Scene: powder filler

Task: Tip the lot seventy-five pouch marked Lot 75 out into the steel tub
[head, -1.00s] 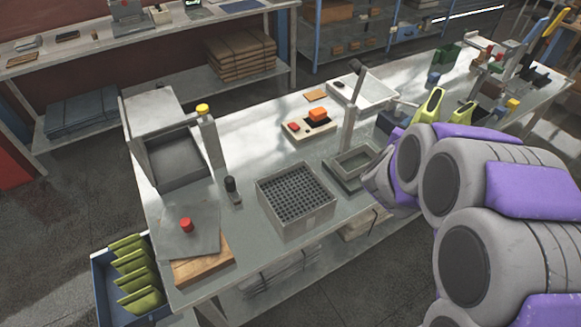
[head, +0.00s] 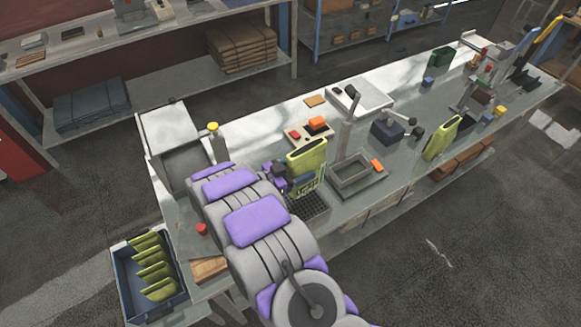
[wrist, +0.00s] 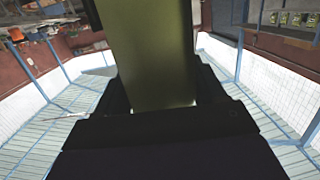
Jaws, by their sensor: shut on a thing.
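My gripper (head: 277,176) is shut on a yellow-green pouch (head: 307,160), which it holds upright above the perforated grey box near the middle of the bench. In the wrist view the pouch (wrist: 160,60) rises from between the dark jaws. I cannot read any lot mark on it. Another yellow-green pouch (head: 441,138) stands on the bench to the right. A shallower grey open tray (head: 378,181) lies right of the held pouch. I cannot tell which is the steel tub.
The perforated box (head: 318,218) is partly covered by my arm. A yellow-topped post (head: 214,135) stands beside the left tub. A blue bin (head: 128,279) of several green pouches is at lower left. An upright grey post (head: 347,128) and a dark block (head: 388,133) stand farther right.

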